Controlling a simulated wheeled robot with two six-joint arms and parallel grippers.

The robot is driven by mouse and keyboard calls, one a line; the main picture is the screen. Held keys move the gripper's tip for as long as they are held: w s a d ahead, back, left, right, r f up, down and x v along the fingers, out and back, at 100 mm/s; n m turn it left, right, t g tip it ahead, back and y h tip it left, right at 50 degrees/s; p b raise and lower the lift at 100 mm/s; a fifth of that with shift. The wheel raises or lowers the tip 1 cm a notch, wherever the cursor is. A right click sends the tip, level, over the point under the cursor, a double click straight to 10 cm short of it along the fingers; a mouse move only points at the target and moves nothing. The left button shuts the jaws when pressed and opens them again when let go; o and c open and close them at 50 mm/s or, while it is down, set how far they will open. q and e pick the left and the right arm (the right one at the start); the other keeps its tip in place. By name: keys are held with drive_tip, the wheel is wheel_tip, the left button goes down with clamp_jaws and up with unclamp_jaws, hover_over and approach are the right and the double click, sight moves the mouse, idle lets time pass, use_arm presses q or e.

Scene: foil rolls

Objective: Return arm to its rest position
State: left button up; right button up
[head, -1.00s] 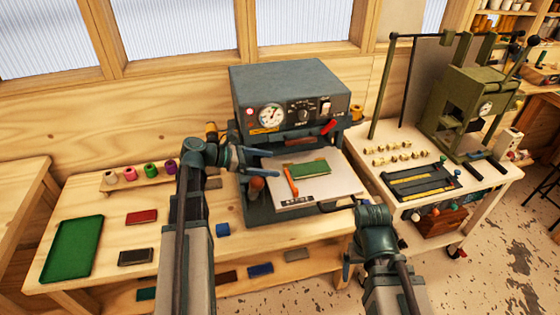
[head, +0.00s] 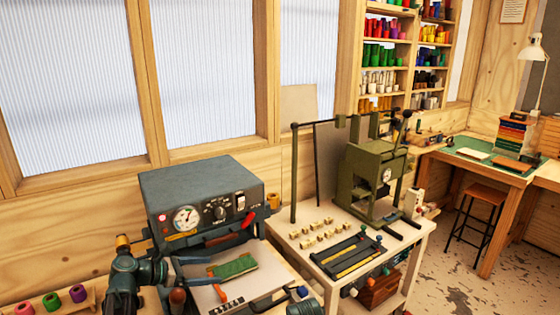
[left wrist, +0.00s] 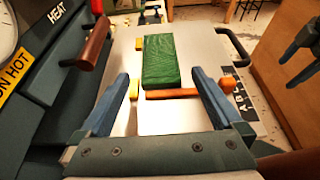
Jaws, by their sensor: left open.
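My left gripper (head: 208,271) is open and empty, low in the head view, in front of the grey press. In the left wrist view its two fingers (left wrist: 160,84) stand wide apart with nothing held between them. Beyond and below them a green block (left wrist: 161,62) lies on the pale plate (left wrist: 112,68) beside an orange-handled tool (left wrist: 184,93). The green block also shows in the head view (head: 233,266). A dark blue part of my right arm shows at the bottom edge of the head view. Dark finger-like parts at the right of the left wrist view look like my right gripper (left wrist: 302,60).
The grey press (head: 205,195) with its dial stands close behind my left gripper. A brown handle (left wrist: 95,42) is near the left finger. A white cart (head: 290,240) at the right bears an olive press (head: 370,180). A stool (head: 480,205) stands farther right.

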sight(228, 269)
use_arm(q)
drive_tip(key=b+x, duration=0.2)
drive_tip(key=x, duration=0.3)
drive_tip(key=shift+w+d+f, duration=0.1)
drive_tip(key=shift+d+f, duration=0.05)
drive_tip(key=shift+f, duration=0.1)
drive_tip(key=shift+r, duration=0.15)
